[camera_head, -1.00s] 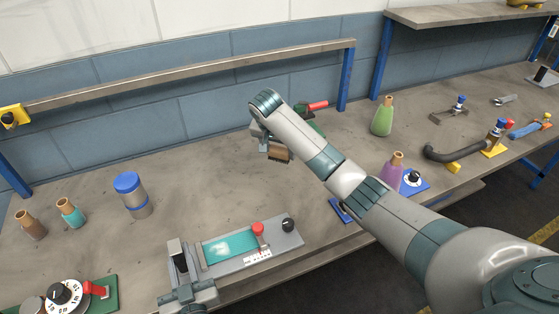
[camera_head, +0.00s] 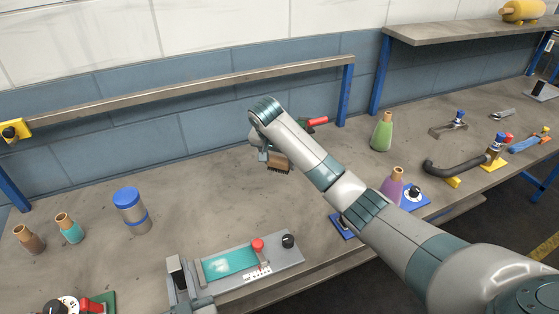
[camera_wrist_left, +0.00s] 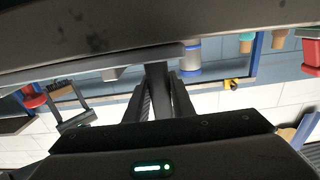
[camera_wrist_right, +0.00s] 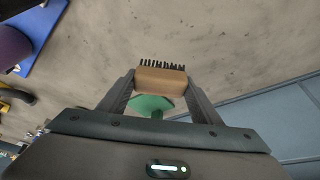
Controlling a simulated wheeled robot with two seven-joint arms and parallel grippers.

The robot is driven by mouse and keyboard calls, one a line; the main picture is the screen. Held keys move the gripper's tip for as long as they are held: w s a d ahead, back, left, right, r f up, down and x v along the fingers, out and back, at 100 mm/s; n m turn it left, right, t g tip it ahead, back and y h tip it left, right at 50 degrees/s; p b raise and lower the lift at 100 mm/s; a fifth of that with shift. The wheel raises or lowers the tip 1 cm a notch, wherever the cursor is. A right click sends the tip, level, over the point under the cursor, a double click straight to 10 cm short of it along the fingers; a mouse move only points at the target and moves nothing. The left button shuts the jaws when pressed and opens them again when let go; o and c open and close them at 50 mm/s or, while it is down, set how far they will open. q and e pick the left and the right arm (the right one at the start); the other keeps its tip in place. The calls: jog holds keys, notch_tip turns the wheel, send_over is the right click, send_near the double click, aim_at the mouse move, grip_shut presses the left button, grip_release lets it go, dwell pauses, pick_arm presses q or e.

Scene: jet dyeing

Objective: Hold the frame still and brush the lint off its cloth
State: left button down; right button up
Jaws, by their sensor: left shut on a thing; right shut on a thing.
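The frame (camera_head: 285,257) is a grey plate on the near bench, with a teal cloth (camera_head: 230,263), a red knob and a black knob. My left gripper (camera_head: 188,296) is at the frame's left end, shut on its dark upright handle (camera_head: 175,270); the left wrist view shows this post (camera_wrist_left: 158,90) between the fingers. My right gripper (camera_wrist_right: 158,88) is shut on a brush (camera_wrist_right: 161,78) with a wooden block and dark bristles. The brush also shows in the head view (camera_head: 279,163), behind and apart from the frame. Lint cannot be made out clearly on the cloth.
A blue-lidded jar (camera_head: 131,212) and two small bottles stand left. A green bottle (camera_head: 382,132), a purple bottle (camera_head: 393,186) and a black hose (camera_head: 455,165) are right. A red-handled item (camera_head: 317,121) lies behind my right arm. Bench between jar and brush is clear.

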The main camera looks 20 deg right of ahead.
jog(key=s+a+n+y, duration=0.3)
jog(key=s+a+n, duration=0.1)
jog(key=a+n, duration=0.4)
jog(key=s+a+n+y, duration=0.25)
jog(key=a+n, duration=0.35)
jog(key=a, duration=0.4)
jog(key=s+a+n+g+y, duration=0.2)
jog(key=s+a+n+g, duration=0.1)
jog(key=s+a+n, duration=0.8)
jog(key=s+n, duration=0.1)
jog(key=s, duration=0.2)
jog(key=shift+s+r+n, duration=0.2)
jog(key=shift+s+n, duration=0.05)
jog(key=shift+n, duration=0.15)
jog(key=shift+a+f, duration=0.1)
jog(key=shift+f, duration=0.05)
